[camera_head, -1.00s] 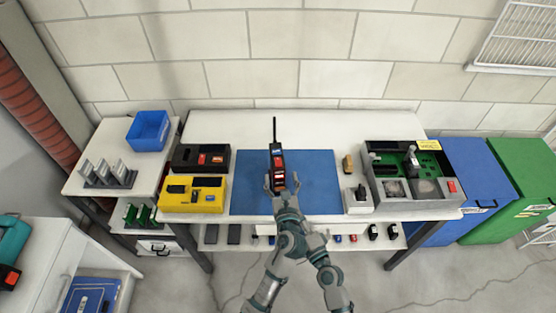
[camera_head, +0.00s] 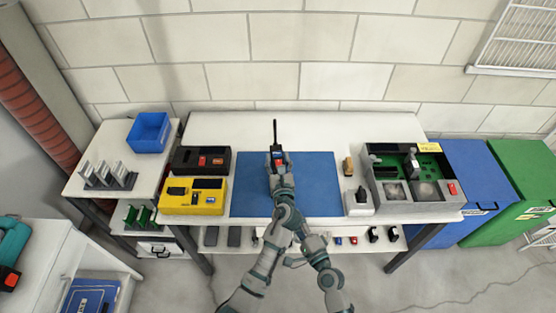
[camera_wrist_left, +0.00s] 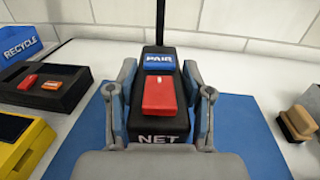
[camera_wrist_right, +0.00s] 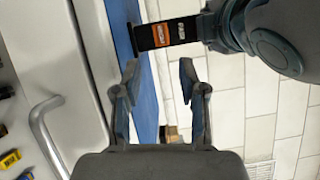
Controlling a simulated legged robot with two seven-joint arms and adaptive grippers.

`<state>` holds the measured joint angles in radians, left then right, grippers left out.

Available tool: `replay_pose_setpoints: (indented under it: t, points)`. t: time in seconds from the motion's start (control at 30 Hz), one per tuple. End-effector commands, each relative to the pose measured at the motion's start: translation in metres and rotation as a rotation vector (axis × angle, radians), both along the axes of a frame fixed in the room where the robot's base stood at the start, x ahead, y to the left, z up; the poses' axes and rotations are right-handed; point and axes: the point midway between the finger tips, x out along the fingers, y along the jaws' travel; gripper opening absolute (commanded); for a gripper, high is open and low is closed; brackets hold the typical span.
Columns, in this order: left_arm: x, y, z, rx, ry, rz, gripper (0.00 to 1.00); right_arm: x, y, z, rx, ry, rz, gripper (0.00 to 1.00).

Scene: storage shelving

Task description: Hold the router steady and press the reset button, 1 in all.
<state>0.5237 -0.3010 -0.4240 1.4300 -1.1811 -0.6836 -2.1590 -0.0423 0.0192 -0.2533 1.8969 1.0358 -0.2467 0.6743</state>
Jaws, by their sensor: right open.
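The router (camera_head: 276,153) is a black box with an antenna, upright on the blue mat (camera_head: 318,180). In the left wrist view the router (camera_wrist_left: 158,122) shows a red button (camera_wrist_left: 159,95), a blue PAIR label (camera_wrist_left: 159,63) and NET lettering. My left gripper (camera_head: 278,164) has a finger on each side of it, very close to its sides; whether they touch is unclear. It hides the lower router in the head view. My right gripper (camera_wrist_right: 158,75) is open and empty, apart from the router, in front of the bench.
A black box (camera_head: 190,158) and yellow box (camera_head: 180,202) stand left of the mat. A grey unit with a green board (camera_head: 372,188) stands right, beside a small white device (camera_head: 357,202). A blue bin (camera_head: 148,132) is back left. The mat's right part is clear.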

Motion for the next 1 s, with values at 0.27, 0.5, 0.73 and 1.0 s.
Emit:
replay_pose_setpoints:
  t: [0.27,0.5,0.73,1.0]
  points:
    - [-0.0002,0.0000,-0.0002,0.000,0.000,0.000,0.00,0.0001,0.0000,0.0000,0.000,0.000,0.000,0.22]
    - [-0.0002,0.0000,-0.0003,0.000,0.000,0.000,0.00,0.0001,0.0000,0.0000,0.000,0.000,0.000,0.00]
    - [-0.0002,0.0001,-0.0004,0.001,0.001,0.000,0.00,0.0001,0.0000,0.0000,0.000,0.000,0.000,0.00]
    - [-0.0002,0.0001,-0.0005,0.001,0.001,0.000,0.00,0.0001,0.0000,0.0000,0.000,0.000,0.000,0.00]
